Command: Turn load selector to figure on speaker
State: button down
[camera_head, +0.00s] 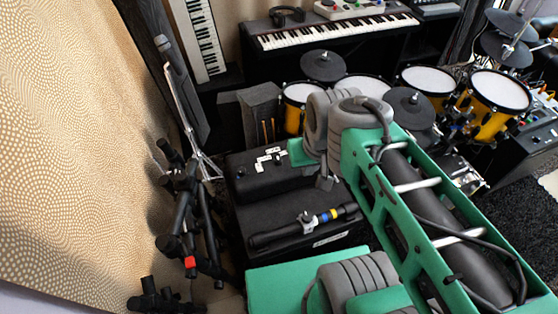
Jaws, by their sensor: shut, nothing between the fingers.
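A black speaker-like box (240,187) stands on the floor left of centre, with white labels and small knob-like details on its top near the back. I cannot make out which detail is the load selector, nor read any figure. My green arm reaches in from the lower right. Its grey joint and a short green part lie at the box's right side and cover part of it. I cannot make out my gripper; the arm seems to hide it.
A black case (290,212) with a dark tube (300,229) on top stands in front of the box. Yellow drums (494,95) and a keyboard (330,33) fill the back. Dark carpet (520,205) is clear at right.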

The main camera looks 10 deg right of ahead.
aim_at(278, 162)
jog(key=u, duration=0.6)
jog(key=k, duration=0.9)
jog(key=z, duration=0.8)
